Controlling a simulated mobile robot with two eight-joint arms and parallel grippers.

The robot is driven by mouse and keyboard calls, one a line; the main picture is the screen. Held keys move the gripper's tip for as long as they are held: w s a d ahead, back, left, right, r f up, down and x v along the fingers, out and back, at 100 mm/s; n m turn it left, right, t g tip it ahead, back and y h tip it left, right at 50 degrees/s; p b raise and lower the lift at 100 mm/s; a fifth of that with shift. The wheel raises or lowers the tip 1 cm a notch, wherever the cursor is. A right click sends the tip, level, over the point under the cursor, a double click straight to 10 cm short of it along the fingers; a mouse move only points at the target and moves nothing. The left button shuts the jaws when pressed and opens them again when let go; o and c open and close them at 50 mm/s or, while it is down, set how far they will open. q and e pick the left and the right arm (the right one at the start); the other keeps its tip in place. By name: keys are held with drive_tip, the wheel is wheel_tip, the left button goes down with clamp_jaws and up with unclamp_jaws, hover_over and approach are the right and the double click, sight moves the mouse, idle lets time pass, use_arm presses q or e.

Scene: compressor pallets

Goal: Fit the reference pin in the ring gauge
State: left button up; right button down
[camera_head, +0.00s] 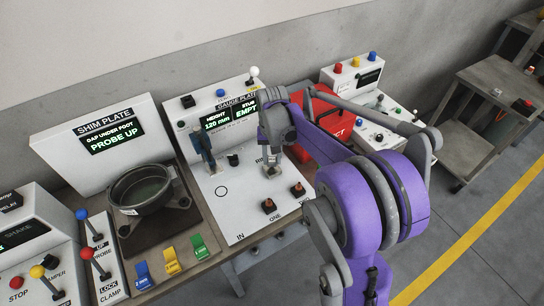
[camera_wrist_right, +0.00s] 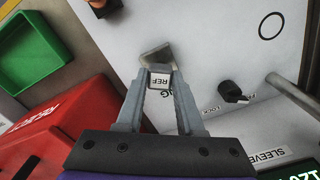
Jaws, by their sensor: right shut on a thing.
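My right gripper (camera_head: 271,168) points down over the white gauge plate (camera_head: 238,218), at the printed word that begins with "RI". In the right wrist view its fingers (camera_wrist_right: 160,92) are shut on the reference pin (camera_wrist_right: 160,82), whose white tag reads REF. A grey metal piece (camera_wrist_right: 155,54) shows just past the pin over the plate. It may be the ring gauge, but the fingers and pin cover much of it. I cannot tell whether the pin is inside it or above it. My left gripper is not in view.
A height stand (camera_head: 203,147) and a black knob (camera_head: 233,160) stand left of the gripper. Two orange-and-black parts (camera_head: 269,206) sit at the plate's front. A red reject bin (camera_head: 318,112) lies behind my arm; a dark pot (camera_head: 142,190) stands left.

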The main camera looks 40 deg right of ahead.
sight(272, 160)
drive_tip(key=shift+f+b, duration=0.65)
drive_tip(key=shift+f, duration=0.45)
drive_tip(key=shift+c, duration=2.3)
unclamp_jaws()
drive_tip(key=shift+r, duration=0.1)
wheel_tip(272, 160, up, 11)
drive_tip(key=shift+f+p, duration=0.2)
drive_tip(key=shift+p, duration=0.15)
drive_tip(key=shift+a, duration=0.1)
drive_tip(key=s+a+f+n+t, duration=0.2)
drive_tip(key=s+a+f+n, duration=0.1)
drive_tip(key=s+a, duration=0.5)
drive_tip(key=s+a+f+n+t+p, duration=0.1)
drive_tip(key=s+a+f+n+t, duration=0.2)
drive_tip(key=s+a, duration=0.6)
drive_tip(key=shift+f+n, duration=0.35)
drive_tip(key=shift+n, duration=0.25)
